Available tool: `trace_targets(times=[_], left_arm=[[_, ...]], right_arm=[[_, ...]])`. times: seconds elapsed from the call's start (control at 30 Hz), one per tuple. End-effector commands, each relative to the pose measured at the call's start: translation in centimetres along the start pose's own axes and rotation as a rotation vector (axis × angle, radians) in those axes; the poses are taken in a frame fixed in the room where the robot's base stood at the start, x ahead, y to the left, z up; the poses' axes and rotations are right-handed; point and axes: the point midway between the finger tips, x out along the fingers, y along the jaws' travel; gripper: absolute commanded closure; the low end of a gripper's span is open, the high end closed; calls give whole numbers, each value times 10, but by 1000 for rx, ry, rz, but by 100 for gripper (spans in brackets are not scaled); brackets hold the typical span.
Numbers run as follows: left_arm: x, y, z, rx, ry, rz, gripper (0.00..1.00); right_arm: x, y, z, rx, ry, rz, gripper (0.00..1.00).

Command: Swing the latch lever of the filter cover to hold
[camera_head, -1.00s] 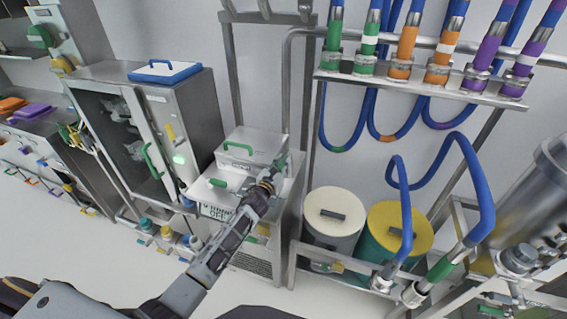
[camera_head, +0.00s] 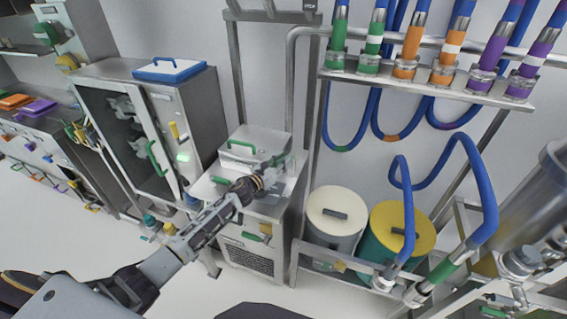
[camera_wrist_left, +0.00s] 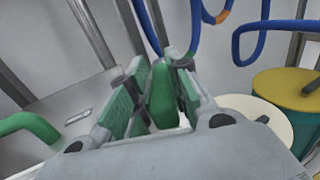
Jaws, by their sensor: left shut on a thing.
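The filter cover (camera_head: 262,139) is a grey box-like lid with a green handle (camera_head: 240,147), on a grey cabinet. In the left wrist view, the green handle (camera_wrist_left: 30,127) is at the left edge. My left gripper (camera_head: 277,167) is at the cover's near right side. In the left wrist view, my left gripper (camera_wrist_left: 158,88) has its fingers around an upright green piece, which looks like the latch lever (camera_wrist_left: 162,98). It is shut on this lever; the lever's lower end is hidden. In the head view the fingers mostly hide the lever. My right gripper is not in view.
A rack (camera_head: 430,82) with blue, colour-banded hoses stands at the right. A white-lidded drum (camera_head: 335,205) and a yellow-lidded drum (camera_head: 400,222) stand below it. A steel cabinet (camera_head: 150,120) is at the left of the cover. Bare floor lies in front.

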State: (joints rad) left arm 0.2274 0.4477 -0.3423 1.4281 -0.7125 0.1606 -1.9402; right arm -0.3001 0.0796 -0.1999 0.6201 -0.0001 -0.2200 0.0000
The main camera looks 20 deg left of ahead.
Motion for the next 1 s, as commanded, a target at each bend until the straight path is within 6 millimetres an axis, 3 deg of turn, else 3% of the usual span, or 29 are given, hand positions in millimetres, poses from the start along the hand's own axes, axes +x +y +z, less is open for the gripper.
trace_targets(times=[0.5, 0.53, 0.7, 1.0], left_arm=[[0, 4, 4, 0, -2, -40, 100], [0, 4, 4, 0, -2, -40, 79], [0, 4, 2, 0, 0, -40, 59], [-1, 4, 1, -1, 2, -40, 59]], right_arm=[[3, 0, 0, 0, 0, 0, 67], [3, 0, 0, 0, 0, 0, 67], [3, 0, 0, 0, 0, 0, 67], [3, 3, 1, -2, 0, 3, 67]])
